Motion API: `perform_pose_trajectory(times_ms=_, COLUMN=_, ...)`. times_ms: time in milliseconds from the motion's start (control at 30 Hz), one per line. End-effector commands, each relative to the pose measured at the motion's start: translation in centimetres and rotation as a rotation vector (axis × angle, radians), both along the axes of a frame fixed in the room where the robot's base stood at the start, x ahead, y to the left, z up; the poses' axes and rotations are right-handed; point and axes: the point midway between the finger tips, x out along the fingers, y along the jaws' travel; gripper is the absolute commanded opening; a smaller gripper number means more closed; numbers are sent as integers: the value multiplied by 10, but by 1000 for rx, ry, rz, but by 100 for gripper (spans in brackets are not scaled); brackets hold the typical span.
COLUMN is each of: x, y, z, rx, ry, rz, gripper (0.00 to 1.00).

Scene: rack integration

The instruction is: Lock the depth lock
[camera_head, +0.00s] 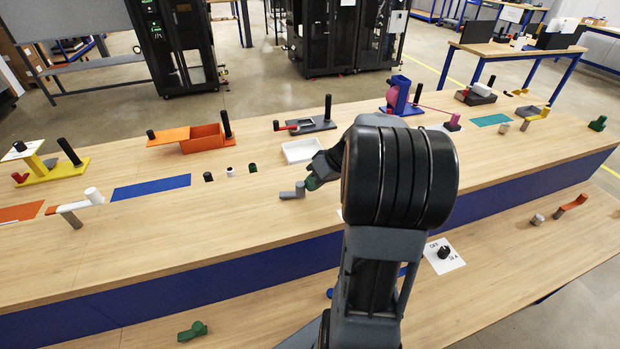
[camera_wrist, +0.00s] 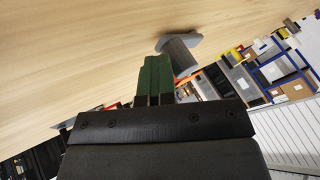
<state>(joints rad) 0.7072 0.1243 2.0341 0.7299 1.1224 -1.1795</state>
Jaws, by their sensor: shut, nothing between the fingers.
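A small grey lever-like part (camera_head: 293,192), which looks like the depth lock, lies on the upper bench top just left of my gripper. It has a flat arm and a short upright post. In the wrist view the grey part (camera_wrist: 182,54) shows just beyond and right of the fingertips. My gripper (camera_head: 312,183) has green fingers. In the wrist view the fingers of my gripper (camera_wrist: 157,62) are pressed together with nothing between them. They are close to the grey part; whether they touch it I cannot tell. My arm hides the bench behind it.
A white tray (camera_head: 301,150) stands just behind the grey part. Three small posts (camera_head: 231,171) stand to the left. An orange box (camera_head: 203,138) and a blue mat (camera_head: 151,187) are farther left. A lower bench level in front holds a dial plate (camera_head: 444,256) and a green part (camera_head: 192,331).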

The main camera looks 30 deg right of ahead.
Motion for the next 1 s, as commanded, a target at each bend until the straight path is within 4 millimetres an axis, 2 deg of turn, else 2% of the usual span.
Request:
perform_pose_trajectory(times_ms=400, x=15, y=1, z=0, rx=4, ry=-1, rz=5, gripper=0)
perform_pose_trajectory(times_ms=767, x=16, y=2, z=1, rx=6, ry=-1, rz=7, gripper=0)
perform_pose_trajectory(times_ms=867, x=14, y=-1, z=7, rx=6, ry=-3, rz=7, gripper=0)
perform_pose_trajectory(times_ms=1000, x=5, y=-13, z=24, rx=2, ry=-6, rz=1, gripper=0)
